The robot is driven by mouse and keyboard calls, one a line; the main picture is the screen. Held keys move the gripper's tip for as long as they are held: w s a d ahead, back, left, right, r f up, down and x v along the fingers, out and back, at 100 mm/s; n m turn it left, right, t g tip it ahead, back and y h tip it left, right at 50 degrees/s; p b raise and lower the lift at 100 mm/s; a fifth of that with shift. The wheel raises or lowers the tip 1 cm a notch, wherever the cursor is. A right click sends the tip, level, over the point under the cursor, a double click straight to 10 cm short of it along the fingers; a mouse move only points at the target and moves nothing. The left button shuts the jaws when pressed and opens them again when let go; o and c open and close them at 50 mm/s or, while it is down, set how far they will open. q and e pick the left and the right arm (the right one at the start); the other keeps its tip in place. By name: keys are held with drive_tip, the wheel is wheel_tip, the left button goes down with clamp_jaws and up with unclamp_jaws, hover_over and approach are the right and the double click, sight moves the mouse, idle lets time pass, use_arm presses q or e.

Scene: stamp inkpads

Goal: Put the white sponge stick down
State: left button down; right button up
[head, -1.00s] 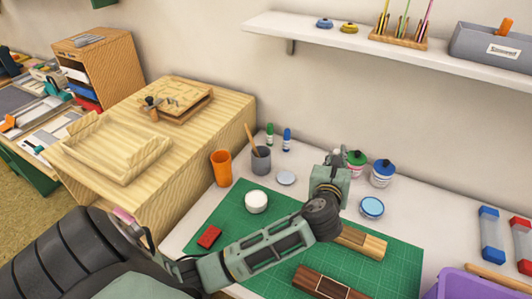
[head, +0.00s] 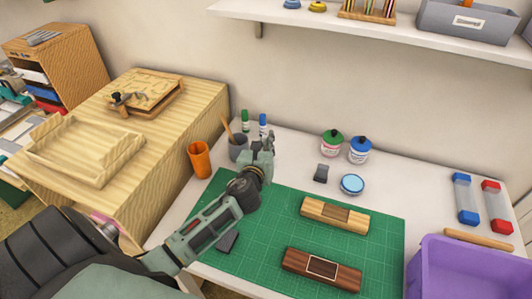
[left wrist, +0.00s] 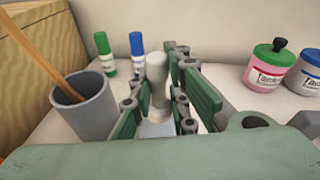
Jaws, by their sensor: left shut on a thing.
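The white sponge stick (left wrist: 157,72) stands upright between my left gripper's fingers in the left wrist view. Its pale rounded top shows, and its lower part is partly hidden by the fingers. My left gripper (left wrist: 168,98) is shut on it. In the head view the left gripper (head: 262,165) points down by the back edge of the green mat (head: 270,228), just right of the grey cup (head: 238,148). The stick is mostly hidden there, and I cannot tell whether it touches the table. My right gripper is out of view.
Green and blue markers (head: 245,120) stand behind the gripper. An orange cup (head: 200,160) is to its left. A small grey block (head: 321,173), a blue inkpad (head: 352,184) and two jars (head: 332,142) are to its right. Wooden blocks (head: 335,214) lie on the mat.

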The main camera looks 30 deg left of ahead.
use_arm(q)
wheel_tip(320, 180, down, 3)
drive_tip(key=shift+f+b, duration=0.1)
drive_tip(key=shift+b, duration=0.3)
drive_tip(key=shift+f, duration=0.25)
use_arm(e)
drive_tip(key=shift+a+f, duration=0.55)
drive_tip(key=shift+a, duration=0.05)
use_arm(q)
drive_tip(key=shift+f, duration=0.1)
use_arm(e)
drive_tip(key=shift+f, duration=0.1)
use_arm(q)
drive_tip(key=c, duration=2.1)
unclamp_jaws()
drive_tip(key=o, duration=0.4)
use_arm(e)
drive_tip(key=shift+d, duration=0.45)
